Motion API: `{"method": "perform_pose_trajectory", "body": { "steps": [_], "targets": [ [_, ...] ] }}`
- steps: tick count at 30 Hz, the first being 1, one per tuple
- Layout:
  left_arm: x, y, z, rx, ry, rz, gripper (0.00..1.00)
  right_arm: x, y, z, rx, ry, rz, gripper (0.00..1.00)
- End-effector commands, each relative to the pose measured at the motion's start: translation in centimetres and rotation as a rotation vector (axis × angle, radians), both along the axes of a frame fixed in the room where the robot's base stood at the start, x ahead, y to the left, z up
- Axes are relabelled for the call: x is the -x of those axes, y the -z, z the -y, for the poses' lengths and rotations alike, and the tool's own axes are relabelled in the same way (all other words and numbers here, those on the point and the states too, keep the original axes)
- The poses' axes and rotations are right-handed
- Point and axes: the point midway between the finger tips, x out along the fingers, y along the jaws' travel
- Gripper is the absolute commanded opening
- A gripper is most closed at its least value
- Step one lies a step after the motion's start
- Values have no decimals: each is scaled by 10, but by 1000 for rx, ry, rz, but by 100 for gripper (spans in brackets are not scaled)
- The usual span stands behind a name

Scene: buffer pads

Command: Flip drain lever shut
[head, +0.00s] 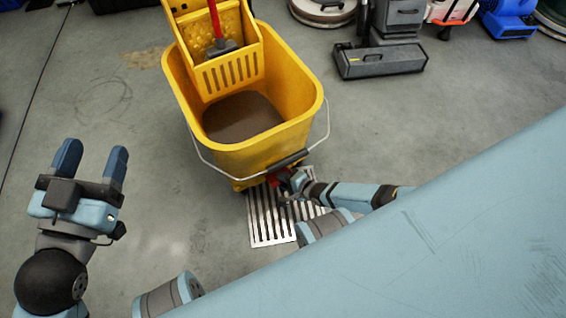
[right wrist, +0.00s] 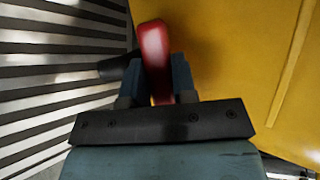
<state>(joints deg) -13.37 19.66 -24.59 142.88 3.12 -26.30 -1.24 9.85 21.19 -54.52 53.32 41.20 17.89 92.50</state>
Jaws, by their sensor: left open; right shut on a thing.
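A yellow mop bucket (head: 275,151) with dark brown water (head: 240,115) stands on the floor in the head view. A red drain lever (head: 274,180) is low on its near side, partly hidden by my gripper. In the right wrist view the red lever (right wrist: 156,55) stands between the fingers of my right gripper (right wrist: 158,88), which is shut on it. A dark spout-like part (right wrist: 115,66) shows beside the lever. My right gripper (head: 292,183) also shows in the head view, at the bucket's base. My left gripper (head: 92,160) is open and empty, left of the bucket.
A metal floor grate (head: 268,222) lies under and in front of the bucket's near side. A yellow wringer (head: 225,75) with a red-handled mop (head: 216,22) sits on the bucket. A grey floor machine (head: 380,61) stands back right. The floor at left is clear.

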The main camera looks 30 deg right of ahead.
Motion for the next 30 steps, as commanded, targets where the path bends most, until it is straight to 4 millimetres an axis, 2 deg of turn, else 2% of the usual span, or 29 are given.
{"method": "perform_pose_trajectory", "body": {
  "steps": [9,20,21,22,30],
  "targets": [
    [0,0,0,1,-1,0,60,4,11,1,-11,0,183,2],
    [0,0,0,3,-2,0,60,5,11,0,-14,-1,198,2],
    [0,0,0,3,-2,0,60,5,11,0,-14,-1,198,32],
    [0,0,0,3,-2,0,60,5,11,0,-14,-1,198,36],
    [0,-1,0,3,-2,0,60,6,10,1,-13,-1,197,36]
  ]
}}
